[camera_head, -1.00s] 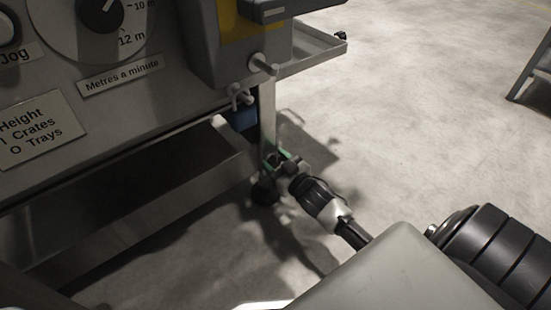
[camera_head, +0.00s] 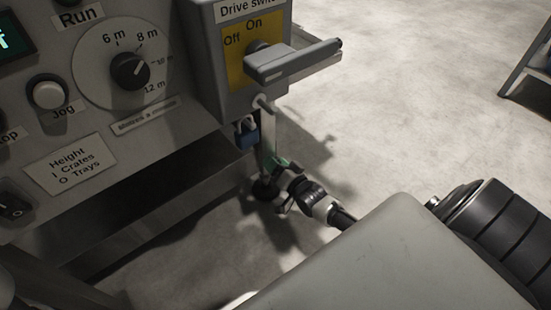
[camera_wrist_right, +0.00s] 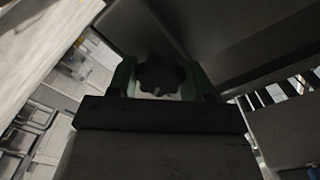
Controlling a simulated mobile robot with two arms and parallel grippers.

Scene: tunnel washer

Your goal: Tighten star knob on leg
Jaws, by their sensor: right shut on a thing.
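The star knob (camera_wrist_right: 162,75) is dark with a lobed rim and sits between the fingers of my right gripper (camera_wrist_right: 165,82) in the right wrist view. In the head view, my right gripper (camera_head: 283,172) reaches low to the machine leg (camera_head: 268,138) near its dark foot (camera_head: 265,189). The green-edged fingers are shut on the knob. The knob itself is too small and covered to make out in the head view. My left gripper is not in view.
The control panel (camera_head: 100,122) with dials and buttons fills the upper left. A drive switch (camera_head: 249,58) with a jutting handle and a blue padlock (camera_head: 246,133) are above the gripper. Bare floor (camera_head: 420,120) lies to the right.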

